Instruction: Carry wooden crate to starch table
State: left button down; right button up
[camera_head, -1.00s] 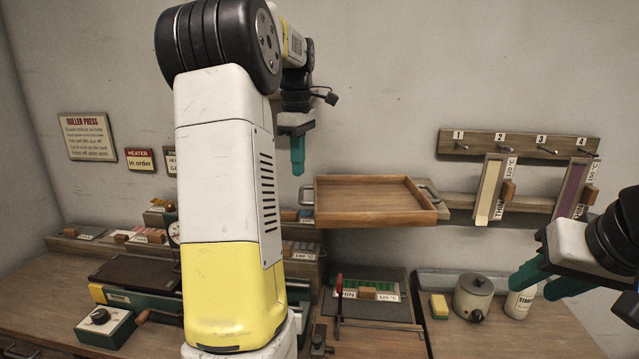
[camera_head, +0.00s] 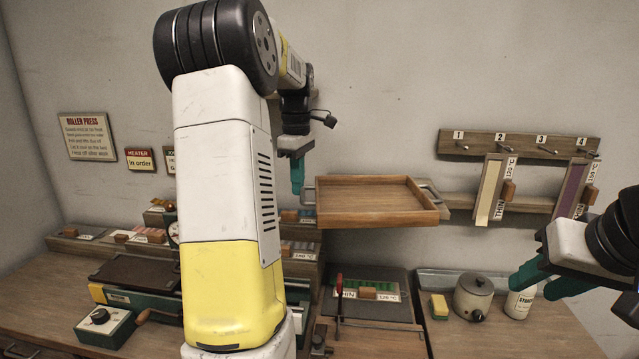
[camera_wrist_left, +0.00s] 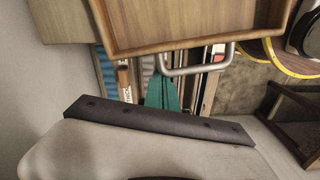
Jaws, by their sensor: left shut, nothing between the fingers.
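The wooden crate (camera_head: 372,216), a shallow tray with a metal handle at each end, is up near the wall above the benches. It also shows at the top of the left wrist view (camera_wrist_left: 190,43). My left gripper (camera_head: 297,190) is shut and empty, pointing down just left of the crate's left handle (camera_head: 308,197). In the left wrist view its teal fingers (camera_wrist_left: 162,94) are beside the handle, and I cannot tell whether they touch it. My right gripper (camera_head: 533,287) is open and empty, above the right-hand table (camera_head: 490,338) with the starch jar (camera_head: 520,303).
A lidded pot (camera_head: 473,297) and a yellow sponge (camera_head: 439,306) stand on the right-hand table. A hook rail (camera_head: 515,146) with hanging boards is on the wall right of the crate. A roller press (camera_head: 135,280) is at left. My left arm hides part of the bench.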

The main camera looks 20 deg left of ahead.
pick_arm(q)
jog(key=shift+d, duration=0.7)
